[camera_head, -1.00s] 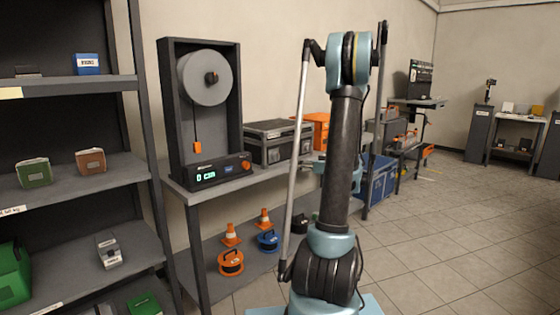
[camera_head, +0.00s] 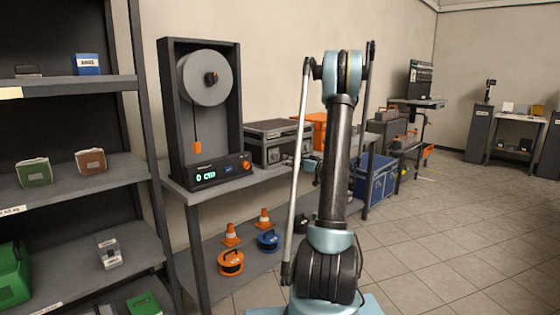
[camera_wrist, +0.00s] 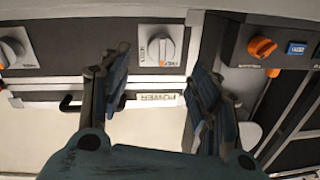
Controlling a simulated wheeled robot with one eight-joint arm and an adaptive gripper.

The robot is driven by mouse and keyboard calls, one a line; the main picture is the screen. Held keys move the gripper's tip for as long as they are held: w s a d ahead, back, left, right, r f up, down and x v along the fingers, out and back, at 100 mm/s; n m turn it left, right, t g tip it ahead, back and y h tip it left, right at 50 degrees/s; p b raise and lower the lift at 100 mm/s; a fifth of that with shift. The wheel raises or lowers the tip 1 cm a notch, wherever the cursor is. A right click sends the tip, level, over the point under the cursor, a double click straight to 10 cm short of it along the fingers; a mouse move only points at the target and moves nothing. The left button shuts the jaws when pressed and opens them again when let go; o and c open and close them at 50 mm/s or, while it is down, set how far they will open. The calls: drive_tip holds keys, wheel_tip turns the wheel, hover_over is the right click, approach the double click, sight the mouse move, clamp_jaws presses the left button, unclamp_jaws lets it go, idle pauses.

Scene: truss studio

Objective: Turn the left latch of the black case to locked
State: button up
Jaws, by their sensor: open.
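The black case (camera_head: 270,150) sits on the bench, right of the dial instrument; its front is partly hidden by my arm. In the wrist view, which is upside down, the case front (camera_wrist: 90,55) shows two pale round latches on grey plates. The left latch (camera_wrist: 160,47) appears on the picture's right, with a small orange mark at its lower edge. The other latch (camera_wrist: 12,50) is at the picture's left edge. My gripper (camera_wrist: 160,62) is open, its fingers on either side of the left latch in this view; contact cannot be told.
The instrument's orange knob (camera_wrist: 262,47) lies close beside the gripper's finger on the picture's right. An orange box (camera_head: 314,124) stands behind my arm.

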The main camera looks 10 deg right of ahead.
sight(279, 157)
drive_tip(key=x, duration=0.8)
drive_tip(key=shift+w+a, duration=0.15)
